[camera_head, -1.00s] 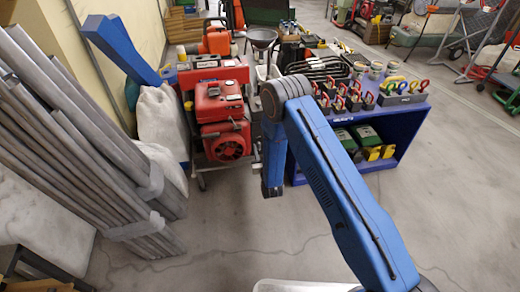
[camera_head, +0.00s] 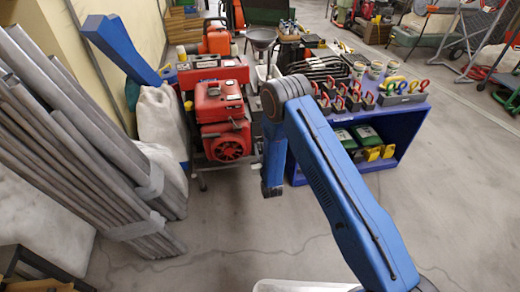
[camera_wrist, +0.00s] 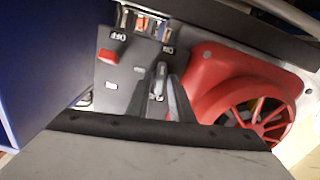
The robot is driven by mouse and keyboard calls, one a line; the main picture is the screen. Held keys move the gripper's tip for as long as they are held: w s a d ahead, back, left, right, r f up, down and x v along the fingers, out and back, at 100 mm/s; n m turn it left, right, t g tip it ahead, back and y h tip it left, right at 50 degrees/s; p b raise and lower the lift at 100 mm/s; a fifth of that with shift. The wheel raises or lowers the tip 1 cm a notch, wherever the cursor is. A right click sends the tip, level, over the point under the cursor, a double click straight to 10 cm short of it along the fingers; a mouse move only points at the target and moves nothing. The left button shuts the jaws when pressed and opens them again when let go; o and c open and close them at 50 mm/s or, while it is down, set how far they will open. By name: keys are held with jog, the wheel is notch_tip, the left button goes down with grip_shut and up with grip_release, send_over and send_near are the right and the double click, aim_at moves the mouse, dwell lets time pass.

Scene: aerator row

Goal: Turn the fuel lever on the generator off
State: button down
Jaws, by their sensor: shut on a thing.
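The red generator (camera_head: 218,105) stands on a frame left of my arm in the head view. In the wrist view its dark grey panel (camera_wrist: 122,84) carries an OFF label at upper left and an ON label at upper right. A small grey lever (camera_wrist: 160,72) stands on the panel below the ON label. My gripper (camera_wrist: 155,84) is shut on this lever, with one dark finger on each side of it. A red switch piece (camera_wrist: 108,56) sits on the panel's left. In the head view I cannot make out my fingers or the lever.
The generator's red round fan cover (camera_wrist: 262,118) lies right of my fingers. A blue cart (camera_head: 400,140) with tools stands right of the generator. Grey pipes (camera_head: 60,140) and a white sack (camera_head: 160,120) stand at left.

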jog(key=shift+a+f+n, duration=0.1)
jog(key=shift+f+n, duration=0.05)
jog(key=shift+n, duration=8.05)
jog(key=shift+s, duration=0.1)
jog(key=c, duration=1.8)
grip_release()
jog(key=v, duration=1.7)
jog(key=shift+s, duration=0.2)
